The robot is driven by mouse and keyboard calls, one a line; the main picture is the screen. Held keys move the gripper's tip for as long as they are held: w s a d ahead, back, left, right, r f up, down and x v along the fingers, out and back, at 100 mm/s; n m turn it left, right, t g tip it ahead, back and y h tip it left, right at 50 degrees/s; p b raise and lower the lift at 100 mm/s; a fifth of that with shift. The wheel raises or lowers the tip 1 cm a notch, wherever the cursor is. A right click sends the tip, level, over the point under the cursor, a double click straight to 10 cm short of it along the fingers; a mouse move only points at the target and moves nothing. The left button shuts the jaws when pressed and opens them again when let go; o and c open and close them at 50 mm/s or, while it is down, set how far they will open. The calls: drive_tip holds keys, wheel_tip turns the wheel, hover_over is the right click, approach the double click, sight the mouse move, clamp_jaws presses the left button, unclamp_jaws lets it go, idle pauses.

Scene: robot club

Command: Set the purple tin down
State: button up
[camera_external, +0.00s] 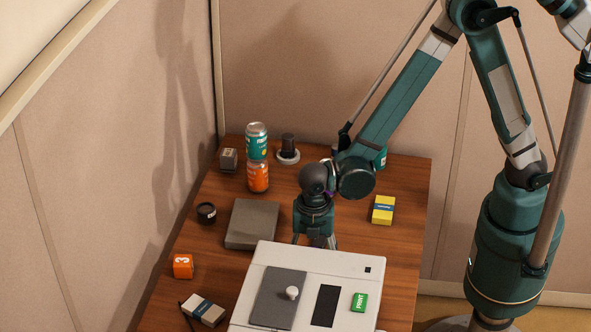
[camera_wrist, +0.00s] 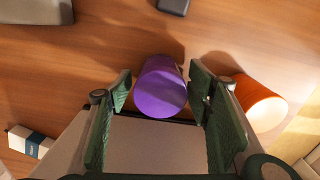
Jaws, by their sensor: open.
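The purple tin (camera_wrist: 161,88) shows in the wrist view between the two green fingers of my gripper (camera_wrist: 160,95). The fingers are apart, with a gap visible on the tin's right side; whether the left finger touches it I cannot tell. The tin seems to be at the wooden table, but its contact with the top is not clearly visible. In the external view my gripper (camera_external: 316,238) points down over the table behind the white machine, and my arm hides most or all of the tin.
An orange cylinder (camera_wrist: 260,102) is close outside the right finger. A grey box (camera_external: 252,224), a yellow box (camera_external: 383,210) and the white machine (camera_external: 340,272) surround the gripper.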

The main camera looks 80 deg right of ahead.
drive_tip(key=shift+r+p, duration=1.1)
drive_tip(key=shift+r, duration=4.5)
drive_tip(key=shift+s+d+r, duration=0.1)
drive_tip(key=shift+d+r, duration=0.25)
drive_tip(key=shift+r, duration=0.1)
drive_tip(key=s+d+r+m+t, duration=0.2)
drive_tip(key=s+d+r+m, duration=0.3)
drive_tip(key=d+r+m, duration=0.3)
drive_tip(key=s+d+r+m+t, duration=0.3)
drive_tip(key=s+d+r+m, duration=0.2)
drive_tip(key=d+r, duration=0.4)
drive_tip(key=s+d+r+m+t, duration=0.2)
drive_tip(key=s+d+m, duration=0.4)
drive_tip(key=s, duration=0.2)
drive_tip(key=shift+d+r+m, duration=0.15)
drive_tip(key=shift+d+m, duration=0.25)
